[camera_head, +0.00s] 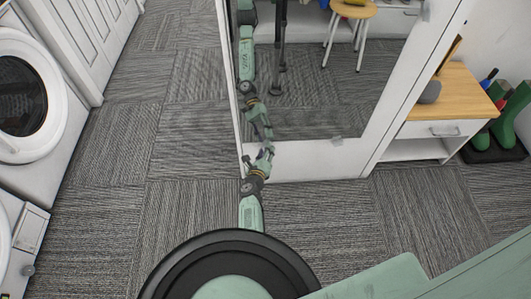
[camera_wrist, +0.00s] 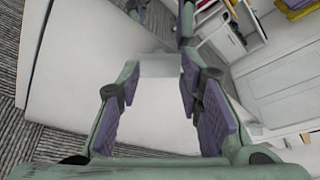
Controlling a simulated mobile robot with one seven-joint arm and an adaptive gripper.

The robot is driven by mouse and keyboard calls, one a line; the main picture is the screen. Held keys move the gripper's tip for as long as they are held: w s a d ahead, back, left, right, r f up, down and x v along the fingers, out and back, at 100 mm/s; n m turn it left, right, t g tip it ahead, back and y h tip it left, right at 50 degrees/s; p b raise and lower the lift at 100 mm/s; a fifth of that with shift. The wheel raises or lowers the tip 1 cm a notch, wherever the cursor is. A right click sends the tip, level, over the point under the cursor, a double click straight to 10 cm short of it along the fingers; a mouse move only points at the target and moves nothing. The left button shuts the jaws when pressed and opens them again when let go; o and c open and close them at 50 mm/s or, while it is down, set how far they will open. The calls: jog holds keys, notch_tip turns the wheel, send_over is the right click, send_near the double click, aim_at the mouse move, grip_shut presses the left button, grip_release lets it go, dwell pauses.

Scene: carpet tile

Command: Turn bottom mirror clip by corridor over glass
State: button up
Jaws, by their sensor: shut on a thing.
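The tall mirror (camera_head: 310,100) has a white frame and stands beyond my arm in the head view. My gripper (camera_head: 266,150) is at its lower left corner, on the side of the open floor strip. In the wrist view my gripper (camera_wrist: 160,74) has its purple-padded fingers on either side of a pale, squarish clip (camera_wrist: 160,66) and is shut on it. The clip lies at the border of the white frame (camera_wrist: 150,115) and the glass. Its exact angle is hard to tell. In the head view my gripper hides this clip. Another bottom clip (camera_head: 336,140) shows farther right.
White front-loading machines (camera_head: 30,95) stand at the left. A wooden-topped cabinet (camera_head: 455,95) and green boots (camera_head: 510,115) are at the right. The glass reflects my arm and a stool (camera_head: 353,10). Carpet between the machines and mirror is clear.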

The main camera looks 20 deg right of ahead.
jog(key=shift+a+f+n+t+h+b, duration=0.2)
jog(key=shift+n+h+b, duration=0.4)
jog(key=shift+n+b, duration=0.65)
jog(key=shift+d+f+n+t+h+b, duration=0.2)
jog(key=shift+n+h+b, duration=0.4)
jog(key=shift+n+b, duration=0.6)
jog(key=shift+a+f+n+t+h+b, duration=0.25)
jog(key=shift+n+h+b, duration=0.35)
jog(key=shift+n+b, duration=0.65)
jog(key=shift+d+r, duration=0.1)
jog(key=shift+r, duration=0.15)
jog(key=o, duration=1.2)
jog(key=shift+c, duration=0.2)
notch_tip(320, 180, up, 10)
jog(key=shift+r, duration=0.1)
jog(key=shift+c, duration=0.3)
